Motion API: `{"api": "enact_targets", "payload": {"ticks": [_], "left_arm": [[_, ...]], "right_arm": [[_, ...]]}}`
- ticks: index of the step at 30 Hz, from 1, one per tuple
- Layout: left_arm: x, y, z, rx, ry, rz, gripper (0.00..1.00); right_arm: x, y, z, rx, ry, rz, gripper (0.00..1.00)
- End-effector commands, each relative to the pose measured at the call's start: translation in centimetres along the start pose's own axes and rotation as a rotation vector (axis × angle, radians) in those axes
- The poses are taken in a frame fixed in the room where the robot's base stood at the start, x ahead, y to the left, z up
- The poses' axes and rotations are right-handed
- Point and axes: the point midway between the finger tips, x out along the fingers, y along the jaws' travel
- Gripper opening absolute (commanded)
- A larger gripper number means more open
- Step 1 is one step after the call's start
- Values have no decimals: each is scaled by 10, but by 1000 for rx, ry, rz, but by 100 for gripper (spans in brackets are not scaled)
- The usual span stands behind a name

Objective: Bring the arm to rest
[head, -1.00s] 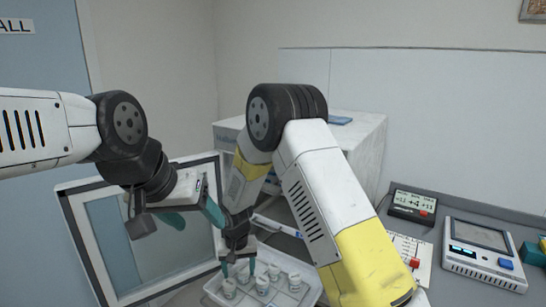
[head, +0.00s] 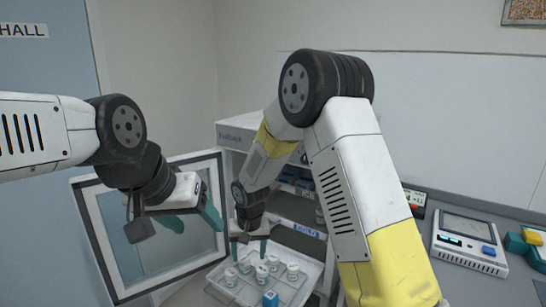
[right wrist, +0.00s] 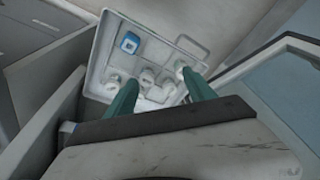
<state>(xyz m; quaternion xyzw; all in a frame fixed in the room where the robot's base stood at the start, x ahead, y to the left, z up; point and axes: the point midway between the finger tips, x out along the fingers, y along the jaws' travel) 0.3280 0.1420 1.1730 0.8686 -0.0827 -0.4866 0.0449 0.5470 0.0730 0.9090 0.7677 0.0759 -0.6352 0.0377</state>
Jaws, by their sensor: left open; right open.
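My right gripper (head: 249,250) hangs fingers down over the white tray (head: 222,291) in the head view. Its two teal fingers are apart and I see nothing between them. Several white lidded vials (head: 292,271) stand in the tray, with a blue-capped one (head: 270,299) near the front. The fingers also show in the right wrist view (right wrist: 160,84), over or beside the tray (right wrist: 103,62); whether they touch a vial I cannot tell. My left gripper (head: 192,218) is open and empty at left, in front of the glass door.
A white cabinet (head: 234,137) stands behind the tray with its glass-paned door (head: 110,240) swung open to the left. Its shelves hold blue items. On the grey counter at right are a device with a screen (head: 468,240) and a yellow-and-teal object (head: 522,245).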

Motion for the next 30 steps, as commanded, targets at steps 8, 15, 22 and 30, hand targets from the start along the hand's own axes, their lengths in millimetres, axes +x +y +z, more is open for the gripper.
{"api": "enact_targets", "payload": {"ticks": [8,15,22,30], "left_arm": [[0,0,0,0,0,0,63],[0,0,0,0,0,0,63],[0,0,0,0,0,0,63],[0,0,0,0,0,0,63]], "right_arm": [[-88,44,1,44,62,-36,63],[-191,102,38,85,149,-74,63],[-265,144,101,106,245,-94,63],[-307,164,173,108,344,-93,63]]}}
